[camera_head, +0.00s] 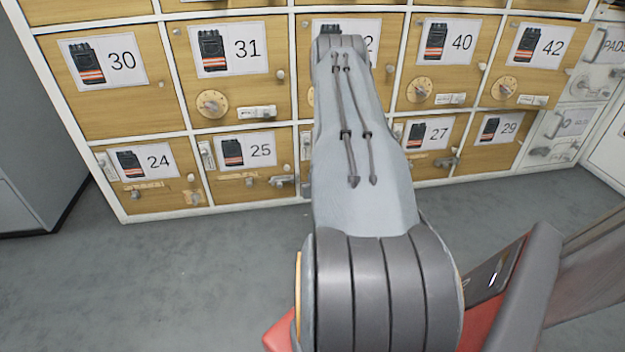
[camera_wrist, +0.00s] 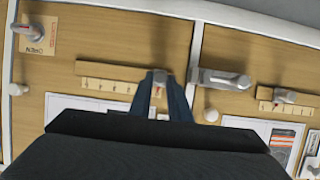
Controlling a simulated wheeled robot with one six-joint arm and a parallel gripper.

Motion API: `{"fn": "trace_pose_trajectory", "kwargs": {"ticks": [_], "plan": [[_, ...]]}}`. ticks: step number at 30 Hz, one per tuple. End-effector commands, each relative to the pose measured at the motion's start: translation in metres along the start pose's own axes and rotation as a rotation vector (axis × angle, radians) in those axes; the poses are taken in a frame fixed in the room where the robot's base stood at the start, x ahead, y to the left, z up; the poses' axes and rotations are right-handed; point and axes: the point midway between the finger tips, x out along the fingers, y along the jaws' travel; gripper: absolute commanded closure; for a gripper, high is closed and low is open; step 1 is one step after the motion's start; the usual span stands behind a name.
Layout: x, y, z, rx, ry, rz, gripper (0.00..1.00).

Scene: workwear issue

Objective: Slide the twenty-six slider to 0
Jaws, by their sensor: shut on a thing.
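The twenty-six locker door is mostly behind my arm in the head view, between the 25 door (camera_head: 249,151) and the 27 door (camera_head: 432,137). In the wrist view a small grey slider knob (camera_wrist: 158,77) sits on a pale wooden scale strip (camera_wrist: 105,84) with tick marks. The knob is toward the right part of the strip in this picture. My gripper (camera_wrist: 159,98) is shut on the knob, its dark fingers reaching up from below. The gripper is hidden in the head view. No number on this door is readable in the wrist view.
In the wrist view, a grey latch (camera_wrist: 222,79) is right of the knob, and another slider strip (camera_wrist: 290,103) lies farther right. A turned handle (camera_wrist: 28,33) beside an "OPEN" label is at the upper left. Open floor (camera_head: 190,270) lies before the lockers.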

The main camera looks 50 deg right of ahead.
Motion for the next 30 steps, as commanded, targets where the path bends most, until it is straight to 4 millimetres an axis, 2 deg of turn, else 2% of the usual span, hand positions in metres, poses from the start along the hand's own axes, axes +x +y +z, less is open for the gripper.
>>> {"fn": "trace_pose_trajectory", "kwargs": {"ticks": [1,2,5,16,30], "plan": [[0.000,-0.004,0.000,-0.003,0.001,-0.008,1.00],[0.000,-0.004,0.000,-0.004,0.001,-0.008,0.80],[0.000,-0.004,0.000,-0.003,0.001,-0.007,0.64],[-0.005,-0.001,0.000,-0.001,-0.001,-0.003,0.64],[-0.071,-0.001,-0.001,-0.002,-0.001,-0.005,0.64]]}}
